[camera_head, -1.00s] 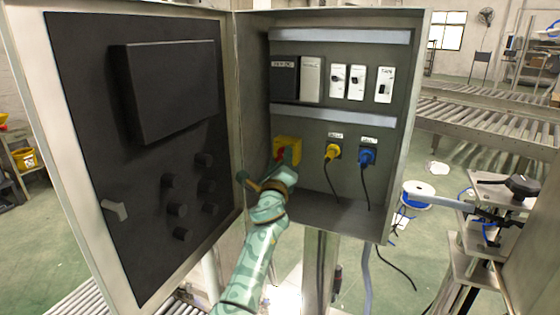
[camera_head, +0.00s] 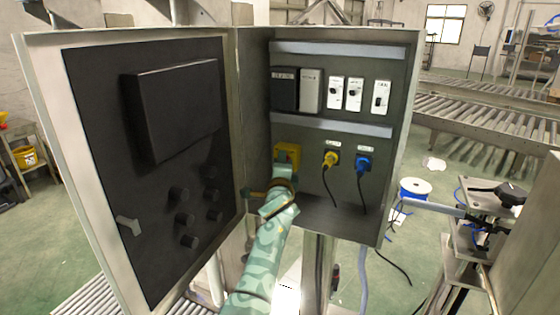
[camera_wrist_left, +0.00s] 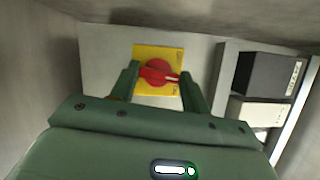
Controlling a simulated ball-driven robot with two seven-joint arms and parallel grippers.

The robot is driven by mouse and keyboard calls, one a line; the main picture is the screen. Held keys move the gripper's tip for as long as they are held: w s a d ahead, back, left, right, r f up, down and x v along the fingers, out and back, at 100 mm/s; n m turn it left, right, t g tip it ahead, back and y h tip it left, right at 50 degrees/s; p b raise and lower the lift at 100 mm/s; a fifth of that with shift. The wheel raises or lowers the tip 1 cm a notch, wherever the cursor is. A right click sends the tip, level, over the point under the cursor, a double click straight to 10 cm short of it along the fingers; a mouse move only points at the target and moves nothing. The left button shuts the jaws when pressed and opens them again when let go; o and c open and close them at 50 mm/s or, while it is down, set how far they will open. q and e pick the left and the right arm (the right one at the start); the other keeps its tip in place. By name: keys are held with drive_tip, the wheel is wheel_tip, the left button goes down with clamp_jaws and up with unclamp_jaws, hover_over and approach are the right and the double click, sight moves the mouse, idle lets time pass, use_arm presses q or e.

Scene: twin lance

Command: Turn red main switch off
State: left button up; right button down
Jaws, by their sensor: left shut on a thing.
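The red main switch (camera_wrist_left: 158,72) is a round knob on a square yellow plate (camera_wrist_left: 143,53), on the back wall of the open grey cabinet. In the left wrist view its white mark points right. My left gripper (camera_wrist_left: 161,84) has one finger on each side of the knob and is shut on it. In the head view the gripper (camera_head: 285,166) covers the knob, and only part of the yellow plate (camera_head: 289,148) shows. My right gripper is not in view.
Right of the switch are a yellow plug (camera_head: 331,158) and a blue plug (camera_head: 363,162) with hanging black cables. Breakers (camera_head: 335,92) sit above. The open cabinet door (camera_head: 150,200) stands left of my arm, and the cabinet's side wall (camera_head: 402,130) bounds the right.

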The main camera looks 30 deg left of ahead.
use_arm(q)
drive_tip(key=n+g+h+p, duration=0.1)
drive_tip(key=n+p, duration=0.2)
drive_tip(key=p, duration=0.1)
drive_tip(key=n+g+h+p, duration=0.1)
drive_tip(key=n+p, duration=0.2)
drive_tip(key=p, duration=0.1)
drive_tip(key=n+h+p, duration=0.1)
drive_tip(key=n+p, duration=0.1)
drive_tip(key=p, duration=0.2)
drive_tip(key=shift+a+r+n+g, duration=0.1)
drive_tip(key=shift+a+n+g, duration=0.05)
drive_tip(key=shift+n+g, duration=0.25)
drive_tip(key=o, duration=1)
